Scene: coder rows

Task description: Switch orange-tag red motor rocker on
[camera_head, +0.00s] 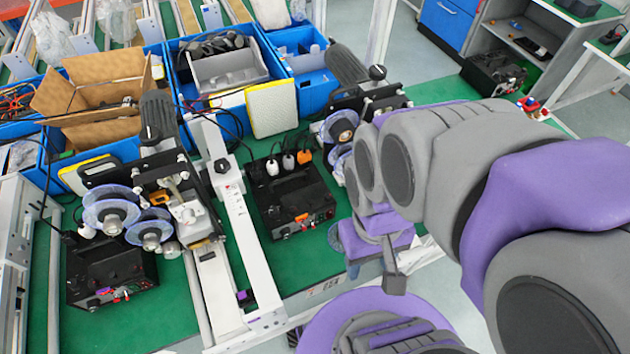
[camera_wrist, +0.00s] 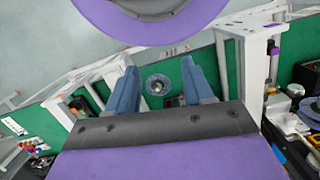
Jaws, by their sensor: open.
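A black control box (camera_head: 290,203) stands on the green bench in the middle of the head view. It has an orange tag (camera_head: 302,217) on its front and small red parts along its lower front edge. I cannot tell the rocker's position on either box. My gripper (camera_head: 374,276) is right of the middle box and apart from it. In the wrist view, my gripper (camera_wrist: 159,70) is open with nothing between its fingers.
A white rail (camera_head: 240,225) runs between the two boxes. A labelling machine with clear reels (camera_head: 110,208) stands over the left box. Blue bins (camera_head: 205,70) line the back. Another reel (camera_wrist: 158,84) shows between my fingers in the wrist view.

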